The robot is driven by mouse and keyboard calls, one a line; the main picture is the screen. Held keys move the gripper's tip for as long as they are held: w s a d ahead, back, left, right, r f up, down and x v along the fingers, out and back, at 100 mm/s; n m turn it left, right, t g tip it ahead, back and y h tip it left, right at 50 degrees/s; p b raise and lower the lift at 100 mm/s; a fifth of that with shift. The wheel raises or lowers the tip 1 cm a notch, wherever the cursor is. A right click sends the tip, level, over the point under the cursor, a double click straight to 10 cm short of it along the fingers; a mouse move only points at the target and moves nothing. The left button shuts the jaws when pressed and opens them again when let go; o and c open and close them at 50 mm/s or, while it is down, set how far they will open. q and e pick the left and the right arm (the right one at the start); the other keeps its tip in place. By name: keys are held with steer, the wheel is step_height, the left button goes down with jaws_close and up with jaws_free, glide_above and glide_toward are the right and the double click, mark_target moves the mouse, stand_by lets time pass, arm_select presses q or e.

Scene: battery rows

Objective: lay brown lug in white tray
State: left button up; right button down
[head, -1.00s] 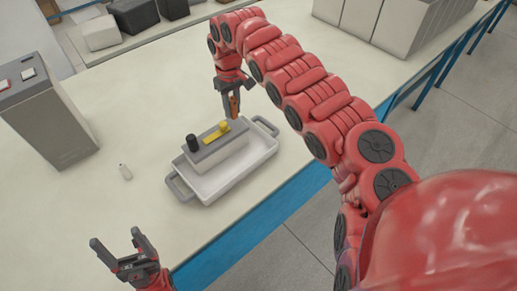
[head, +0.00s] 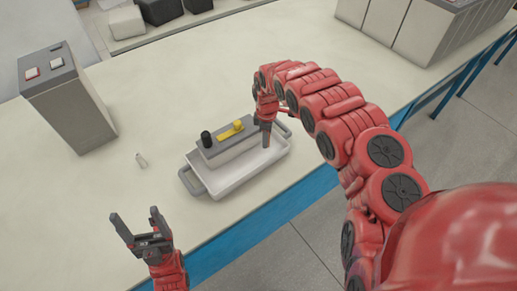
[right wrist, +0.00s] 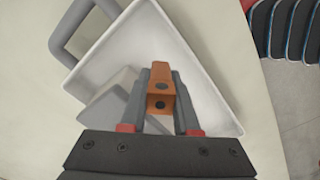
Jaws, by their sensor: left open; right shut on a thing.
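The white tray (head: 243,179) with grey handles stands on the table; its inside also shows in the right wrist view (right wrist: 150,38). A grey battery (head: 226,150) with a black terminal and a yellow lug sits in it. My right gripper (head: 266,122) points down over the tray's right end, beside the battery. It is shut on the brown lug (right wrist: 160,88), an orange-brown piece with two dark holes; the lug's lower end is in the tray area, but I cannot tell whether it touches the floor. My left gripper (head: 136,216) is open and empty near the table's front edge.
A tall grey box (head: 68,100) with terminals stands at the left. Large grey batteries (head: 405,28) stand at the back right. The table between box and tray is mostly clear.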

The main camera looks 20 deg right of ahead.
mark_target(265, 155)
step_height(265, 155, down, 3)
steer(key=shift+r, duration=0.2)
steer(key=shift+a+f+p, duration=0.1)
steer(key=shift+f+p, duration=0.35)
steer(key=shift+f, duration=1.4)
steer(key=shift+d, duration=0.2)
steer(key=shift+f, duration=0.15)
steer(key=c, duration=0.6)
jaws_free()
steer(key=shift+c, duration=0.2)
